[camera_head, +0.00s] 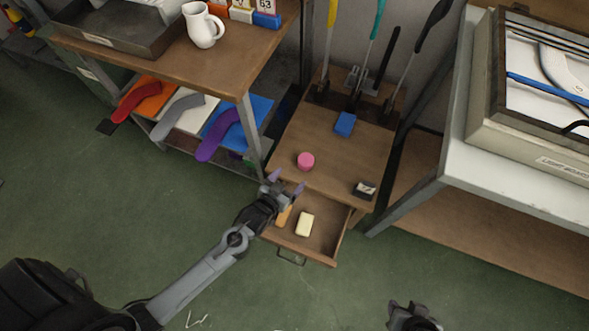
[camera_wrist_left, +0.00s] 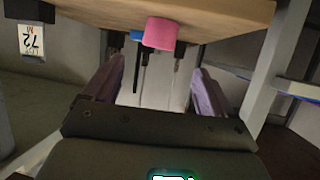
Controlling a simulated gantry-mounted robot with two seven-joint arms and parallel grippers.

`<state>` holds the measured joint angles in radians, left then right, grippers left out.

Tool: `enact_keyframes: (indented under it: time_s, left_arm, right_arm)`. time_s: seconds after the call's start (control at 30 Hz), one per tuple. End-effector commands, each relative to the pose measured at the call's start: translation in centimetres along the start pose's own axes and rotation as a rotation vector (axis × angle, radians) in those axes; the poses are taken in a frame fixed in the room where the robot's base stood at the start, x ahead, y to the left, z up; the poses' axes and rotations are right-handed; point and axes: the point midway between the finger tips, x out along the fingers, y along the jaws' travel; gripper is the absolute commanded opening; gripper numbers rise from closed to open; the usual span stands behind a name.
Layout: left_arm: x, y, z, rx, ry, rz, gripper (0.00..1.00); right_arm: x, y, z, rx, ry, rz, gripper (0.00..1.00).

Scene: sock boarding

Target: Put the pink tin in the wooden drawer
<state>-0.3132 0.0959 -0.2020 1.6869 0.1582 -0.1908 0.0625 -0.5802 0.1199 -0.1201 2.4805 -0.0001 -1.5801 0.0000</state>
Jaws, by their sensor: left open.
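The pink tin (camera_head: 306,161) stands on top of the small wooden cabinet (camera_head: 340,160), near its front edge. The wooden drawer (camera_head: 326,236) below is pulled open and holds a pale yellow block (camera_head: 305,224) and an orange item (camera_head: 283,216). My left gripper (camera_head: 287,182) is open and empty, just in front of the tin and above the back left of the drawer. In the left wrist view the tin (camera_wrist_left: 163,33) shows beyond the spread fingers (camera_wrist_left: 152,90), apart from them. My right gripper (camera_head: 413,316) is partly visible at the bottom edge.
Handled tools stand in a rack behind. A shelf bench with a white jug (camera_head: 203,25) is left; a pale table (camera_head: 452,140) is right. The green floor in front is mostly clear.

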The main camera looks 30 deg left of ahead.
Motion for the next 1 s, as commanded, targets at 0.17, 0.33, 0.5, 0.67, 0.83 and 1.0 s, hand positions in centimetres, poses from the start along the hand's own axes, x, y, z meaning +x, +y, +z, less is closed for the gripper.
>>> enact_keyframes:
  time_s: [0.17,0.33,0.5,0.67,0.83,1.0]
  left_arm:
    - [-1.3,0.0,-0.1,0.000,-0.001,0.000,0.85]
    - [-2.2,0.1,-0.3,-0.002,-0.053,0.004,0.85]
    - [-4.9,0.3,-0.8,0.002,-0.223,0.020,0.85]
    - [-9.7,0.3,-1.7,0.026,-0.441,0.041,0.85]
    - [-15.7,0.1,-2.6,0.066,-0.653,0.058,0.85]
    - [-20.4,-0.4,-3.4,0.100,-0.796,0.062,0.88]
  right_arm:
    - [-0.7,-0.1,-0.2,0.004,0.001,-0.003,0.38]
    - [-0.7,-0.1,-0.2,0.004,0.001,-0.003,0.38]
    - [-0.7,-0.1,-0.2,0.004,0.001,-0.003,0.38]
    - [-0.7,0.0,-0.2,0.002,0.000,-0.002,0.38]
    - [-0.6,0.1,-0.2,-0.002,-0.001,0.002,0.38]
    - [-0.6,0.1,-0.2,-0.005,-0.001,0.004,0.38]
